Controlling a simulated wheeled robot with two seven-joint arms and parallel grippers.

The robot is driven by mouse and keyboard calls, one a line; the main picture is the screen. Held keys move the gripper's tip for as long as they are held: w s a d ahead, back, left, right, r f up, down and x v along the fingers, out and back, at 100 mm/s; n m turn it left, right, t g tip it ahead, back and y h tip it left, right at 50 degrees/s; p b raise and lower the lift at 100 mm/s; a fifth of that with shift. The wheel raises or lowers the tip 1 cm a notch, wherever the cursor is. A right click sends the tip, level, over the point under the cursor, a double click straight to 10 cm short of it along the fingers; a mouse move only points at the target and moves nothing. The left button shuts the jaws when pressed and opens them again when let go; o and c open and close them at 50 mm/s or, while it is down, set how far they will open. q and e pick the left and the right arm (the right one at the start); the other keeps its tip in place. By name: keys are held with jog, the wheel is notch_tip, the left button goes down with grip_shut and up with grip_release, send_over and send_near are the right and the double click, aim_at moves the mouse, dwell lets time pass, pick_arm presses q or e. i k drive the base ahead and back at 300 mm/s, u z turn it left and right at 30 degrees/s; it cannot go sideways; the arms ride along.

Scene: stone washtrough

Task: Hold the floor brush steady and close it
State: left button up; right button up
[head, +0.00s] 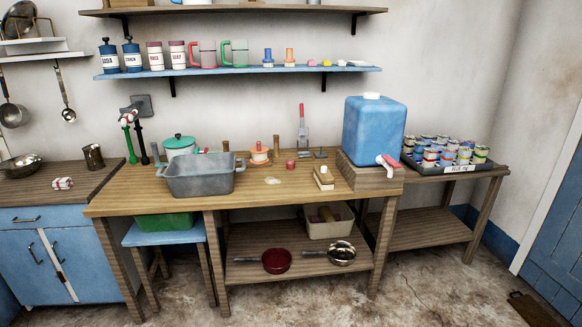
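A small wooden block with a pale side (324,178), which looks like a brush, lies on the wooden table near its front edge. I cannot tell whether it is the floor brush, and I see no part on it that opens or shuts. An upright grey tool with a red handle (303,125) stands at the back of the table, with small dark metal pieces (313,154) in front of it. Neither of my grippers is in view.
On the table (245,199) are a grey basin (200,178), a green-lidded pot (179,143) and a blue water container (373,130) with a red tap. A tray of cans (455,168) stands right. The table's front middle is mostly clear.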

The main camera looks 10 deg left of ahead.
aim_at(326, 181)
jog(key=u, duration=0.1)
jog(key=i, duration=2.5)
